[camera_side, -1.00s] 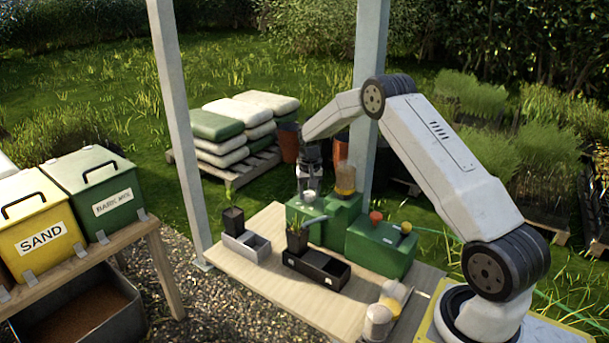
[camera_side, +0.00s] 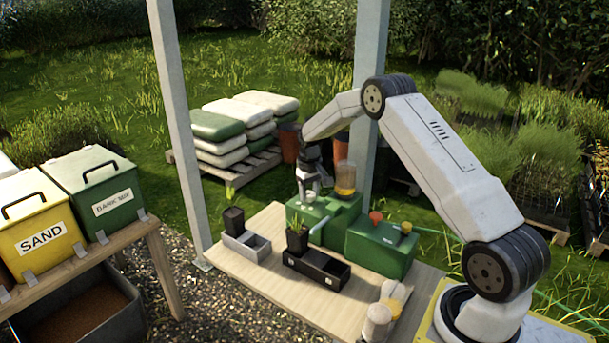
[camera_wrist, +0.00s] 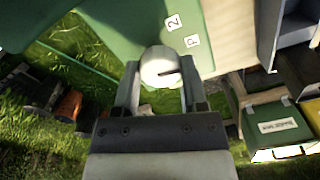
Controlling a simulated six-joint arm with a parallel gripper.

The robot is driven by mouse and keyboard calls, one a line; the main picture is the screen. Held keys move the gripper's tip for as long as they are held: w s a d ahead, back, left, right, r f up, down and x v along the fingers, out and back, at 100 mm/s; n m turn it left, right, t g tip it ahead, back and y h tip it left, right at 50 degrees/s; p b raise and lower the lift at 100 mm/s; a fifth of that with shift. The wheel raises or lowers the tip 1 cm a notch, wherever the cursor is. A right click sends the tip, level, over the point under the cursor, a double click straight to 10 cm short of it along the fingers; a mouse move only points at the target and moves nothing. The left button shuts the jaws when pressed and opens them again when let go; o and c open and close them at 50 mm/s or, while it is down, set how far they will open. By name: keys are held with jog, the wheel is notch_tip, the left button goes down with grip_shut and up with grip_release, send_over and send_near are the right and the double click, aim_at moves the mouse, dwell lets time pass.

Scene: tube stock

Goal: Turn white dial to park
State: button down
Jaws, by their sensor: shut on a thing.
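The white dial (camera_wrist: 160,66) is round with a dark pointer line and sits on the green machine (camera_wrist: 130,25). In the wrist view the fingers of my gripper (camera_wrist: 160,92) stand on both sides of the dial, shut on it. The pointer line points to the right, slightly upward. Labels "P" (camera_wrist: 192,41) and "2" (camera_wrist: 173,22) are on the green panel above and right of the dial. In the side view my gripper (camera_side: 309,188) is over the left block of the green machine (camera_side: 382,248), with the dial (camera_side: 309,196) small beneath it.
A clear container with orange contents (camera_side: 345,178) stands on the machine close to my gripper. Orange (camera_side: 376,217) and yellow (camera_side: 406,227) knobs are on its right block. A black planter (camera_side: 316,268) and grey tray (camera_side: 247,244) stand in front. The table's front (camera_side: 285,295) is mostly clear.

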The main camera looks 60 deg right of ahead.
aim_at(309, 193)
jog(key=shift+c, duration=0.7)
grip_release()
jog(key=shift+r, duration=0.2)
jog(key=shift+r, duration=3.8)
